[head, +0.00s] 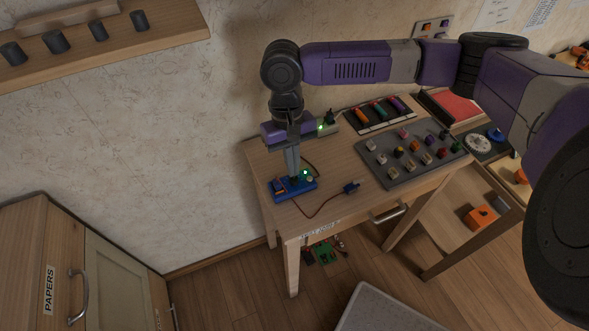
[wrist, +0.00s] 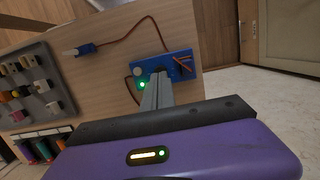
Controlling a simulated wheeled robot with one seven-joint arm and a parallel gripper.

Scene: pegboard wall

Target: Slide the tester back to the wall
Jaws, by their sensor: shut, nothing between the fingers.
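The tester looks to be the small blue board (head: 299,190) near the left front corner of the wooden table. It carries a lit green light, and a brown wire runs from it to a small blue plug (head: 351,187). In the wrist view the blue board (wrist: 181,62) shows just beyond the fingertips. My gripper (head: 293,178) points down, shut and empty, with its fingertips at the board's rear side. It also shows in the wrist view (wrist: 158,84). I cannot tell whether the fingertips touch the board.
The wooden table (head: 330,196) stands against the wall. A grey pegboard panel (head: 383,172) with several coloured knobs lies to the right, with a dark rack (head: 372,126) of coloured pieces behind it. A cabinet (head: 120,262) stands at lower left. The table's left edge is close to the board.

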